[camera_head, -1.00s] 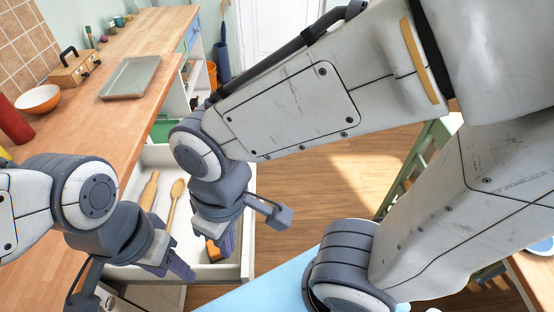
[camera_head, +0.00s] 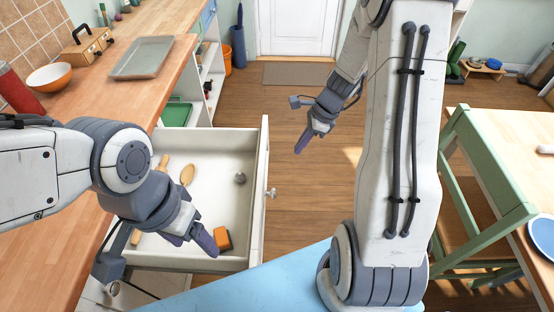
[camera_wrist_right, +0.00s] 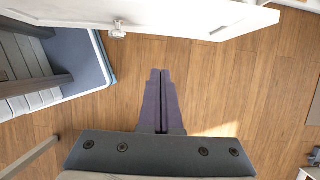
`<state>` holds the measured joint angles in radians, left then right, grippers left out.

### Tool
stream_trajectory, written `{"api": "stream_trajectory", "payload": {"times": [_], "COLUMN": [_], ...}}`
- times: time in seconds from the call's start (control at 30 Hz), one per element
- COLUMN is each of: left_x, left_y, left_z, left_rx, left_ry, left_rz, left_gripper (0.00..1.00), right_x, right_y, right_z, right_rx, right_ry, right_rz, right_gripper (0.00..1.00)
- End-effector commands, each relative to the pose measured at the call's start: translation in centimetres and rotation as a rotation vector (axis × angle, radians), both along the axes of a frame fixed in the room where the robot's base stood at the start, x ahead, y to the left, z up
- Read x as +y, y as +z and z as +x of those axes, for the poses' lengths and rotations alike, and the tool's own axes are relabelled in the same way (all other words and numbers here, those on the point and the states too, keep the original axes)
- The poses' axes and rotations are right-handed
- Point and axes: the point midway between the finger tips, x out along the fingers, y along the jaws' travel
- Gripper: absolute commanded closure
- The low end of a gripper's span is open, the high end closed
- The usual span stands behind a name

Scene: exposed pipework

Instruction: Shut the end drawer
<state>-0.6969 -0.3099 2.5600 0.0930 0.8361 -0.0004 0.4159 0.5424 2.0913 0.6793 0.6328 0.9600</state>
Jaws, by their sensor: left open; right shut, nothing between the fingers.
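The end drawer (camera_head: 259,160) is white and stands pulled out from under the wooden counter, with a knob (camera_head: 272,193) on its front. It holds a wooden spoon (camera_head: 187,174), another wooden tool (camera_head: 162,163), an orange block (camera_head: 222,237) and a small grey round item (camera_head: 240,178). My left gripper (camera_head: 193,243) is open above the near part of the drawer, by the orange block. My right gripper (camera_head: 301,146) is shut and empty, out past the drawer front. The right wrist view shows its closed fingers (camera_wrist_right: 160,75) over the floor, apart from the drawer front (camera_wrist_right: 190,14) and knob (camera_wrist_right: 118,29).
The counter (camera_head: 140,95) carries a tray (camera_head: 142,58), an orange bowl (camera_head: 49,76) and a wooden box (camera_head: 86,45). A green-framed table (camera_head: 480,180) stands at right.

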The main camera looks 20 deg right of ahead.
Motion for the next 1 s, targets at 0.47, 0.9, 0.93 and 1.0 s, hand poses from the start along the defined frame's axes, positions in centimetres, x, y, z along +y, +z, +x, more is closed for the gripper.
{"api": "stream_trajectory", "payload": {"times": [0.47,0.9,0.93,1.0], "left_x": [0.0,0.0,0.0,0.0], "left_y": [-1.8,-1.2,-1.2,-1.2], "left_z": [0.0,0.0,0.0,0.0], "left_rx": [0.0,0.0,0.0,0.0], "left_ry": [0.0,0.0,0.0,0.0], "left_rz": [0.0,0.0,0.0,0.0], "left_gripper": [0.28,0.28,0.28,0.28], "right_x": [2.8,6.8,6.9,6.9], "right_y": [-8.3,-9.1,-9.1,-9.2], "right_z": [1.2,2.9,2.9,3.0], "right_rx": [0.006,0.002,0.002,0.001], "right_ry": [-0.008,-0.008,-0.008,-0.008], "right_rz": [0.002,0.001,0.001,0.0], "right_gripper": [1.0,1.0,1.0,1.0]}}
